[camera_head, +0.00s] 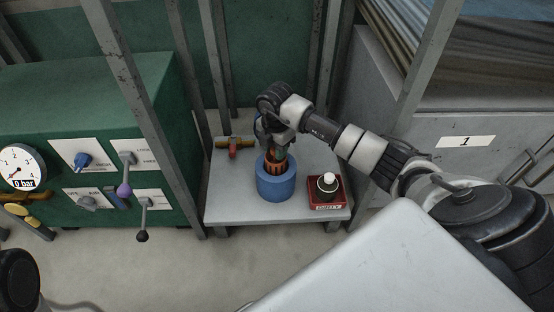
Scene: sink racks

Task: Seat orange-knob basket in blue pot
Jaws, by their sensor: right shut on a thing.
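The blue pot (275,187) stands upright on the light grey shelf between the metal posts. My right arm reaches in from the right, and my right gripper (279,150) points down just above the pot's opening. It is shut on the orange-knob basket (275,165), whose orange part shows between the gripper and the pot's rim. The basket's lower part is hidden in or behind the rim, so I cannot tell how deep it sits. My left gripper is not in view.
A red box with a white-topped black knob (328,187) stands right of the pot. A brass valve with an orange-red handle (235,146) lies at the shelf's back left. Grey posts (133,85) flank the shelf. A green panel with levers (90,140) is at left.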

